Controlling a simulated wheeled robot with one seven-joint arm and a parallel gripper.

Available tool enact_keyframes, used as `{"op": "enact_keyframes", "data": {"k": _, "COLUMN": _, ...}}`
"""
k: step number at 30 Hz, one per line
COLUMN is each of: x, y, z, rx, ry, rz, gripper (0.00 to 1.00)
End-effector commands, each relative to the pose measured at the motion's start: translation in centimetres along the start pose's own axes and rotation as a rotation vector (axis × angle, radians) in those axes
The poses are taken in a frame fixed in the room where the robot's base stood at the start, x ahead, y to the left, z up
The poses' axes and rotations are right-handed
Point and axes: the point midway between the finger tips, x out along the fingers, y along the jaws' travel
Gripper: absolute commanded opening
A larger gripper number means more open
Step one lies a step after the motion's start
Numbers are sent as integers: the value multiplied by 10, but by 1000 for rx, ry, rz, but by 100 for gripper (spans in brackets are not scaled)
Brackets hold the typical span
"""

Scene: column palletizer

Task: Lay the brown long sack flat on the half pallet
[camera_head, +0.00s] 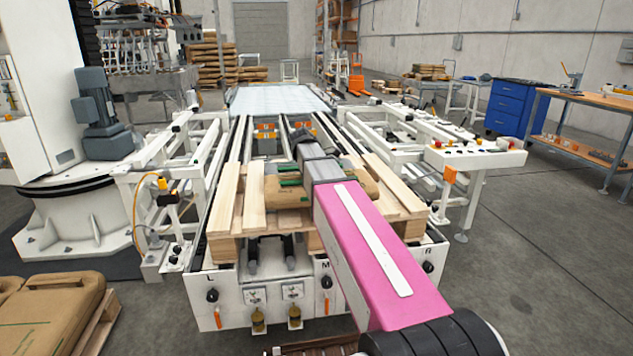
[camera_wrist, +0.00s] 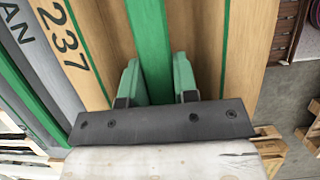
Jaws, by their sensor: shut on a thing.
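The brown sack (camera_head: 287,194) with green bands is low over the middle of the wooden half pallet (camera_head: 226,200) in the head view. I cannot tell whether its underside touches the boards. My pink and grey arm hides its middle. In the wrist view the sack (camera_wrist: 95,25) fills much of the picture, with dark printing and a green strip. My gripper (camera_wrist: 158,80) has its green fingers on either side of this strip and is shut on the sack. The fingertips are hidden in the head view.
The pallet sits on a white-framed roller conveyor (camera_head: 255,295). Brown sacks (camera_head: 48,308) lie on another pallet at the lower left. A white control panel (camera_head: 475,156) and a blue drawer cabinet (camera_head: 515,107) stand at the right. Floor at the lower right is clear.

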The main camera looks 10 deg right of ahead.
Motion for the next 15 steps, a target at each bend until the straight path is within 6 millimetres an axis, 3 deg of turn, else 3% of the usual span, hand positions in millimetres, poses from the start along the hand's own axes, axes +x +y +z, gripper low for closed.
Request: {"op": "enact_keyframes", "data": {"k": 15, "x": 34, "y": 0, "z": -14, "rx": 2, "ry": -2, "rz": 1, "gripper": 0}}
